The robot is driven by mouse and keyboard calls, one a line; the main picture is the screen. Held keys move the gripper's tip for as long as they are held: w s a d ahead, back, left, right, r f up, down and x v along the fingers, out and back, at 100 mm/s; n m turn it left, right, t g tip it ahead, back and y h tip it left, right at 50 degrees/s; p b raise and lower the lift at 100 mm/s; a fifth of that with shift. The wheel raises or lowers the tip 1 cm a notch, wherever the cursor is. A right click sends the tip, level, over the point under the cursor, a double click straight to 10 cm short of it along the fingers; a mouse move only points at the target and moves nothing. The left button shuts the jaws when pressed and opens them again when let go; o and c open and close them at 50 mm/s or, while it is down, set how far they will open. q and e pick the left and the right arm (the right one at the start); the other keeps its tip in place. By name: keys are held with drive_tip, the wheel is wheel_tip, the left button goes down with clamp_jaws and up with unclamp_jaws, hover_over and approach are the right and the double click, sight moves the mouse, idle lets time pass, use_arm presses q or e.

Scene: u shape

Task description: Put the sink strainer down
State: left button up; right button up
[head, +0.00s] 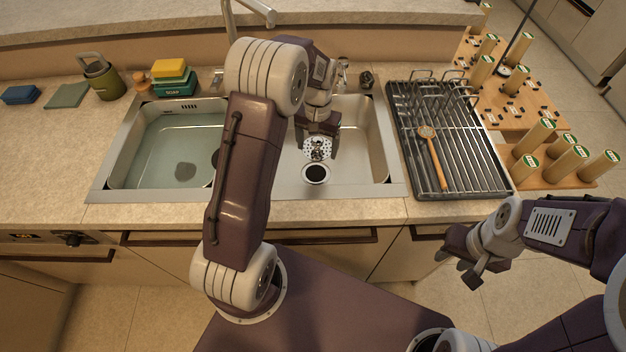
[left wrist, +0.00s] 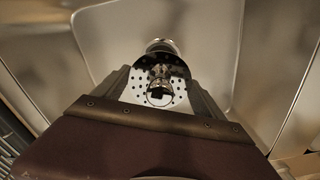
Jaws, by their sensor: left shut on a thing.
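The sink strainer (head: 317,149) is a perforated metal disc with a knob. My left gripper (head: 318,141) is shut on it inside the right basin, just behind the dark round drain hole (head: 316,174). In the left wrist view the strainer (left wrist: 158,88) shows between the fingers of my left gripper (left wrist: 160,92), its knob toward the camera. I cannot tell whether it touches the basin floor. My right gripper (head: 464,259) hangs in front of the counter, apart from the sink; whether it is open is unclear.
The left basin (head: 150,150) holds water. A metal drying rack (head: 408,150) with a wooden brush (head: 434,160) stands right of the sink. Soap boxes (head: 174,79) and a green caddy (head: 106,84) stand at the left. The faucet (head: 228,20) rises behind the basins.

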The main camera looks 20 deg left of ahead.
use_arm(q)
drive_tip(key=shift+f, duration=0.4)
wheel_tip(320, 180, down, 6)
drive_tip(key=shift+a+r, duration=0.15)
drive_tip(key=shift+r, duration=0.05)
drive_tip(key=f, duration=0.3)
drive_tip(key=shift+s+f+b, duration=0.2)
drive_tip(key=shift+b, duration=0.2)
drive_tip(key=shift+w+f, duration=0.1)
drive_tip(key=shift+w, duration=0.05)
drive_tip(key=shift+f, duration=0.25)
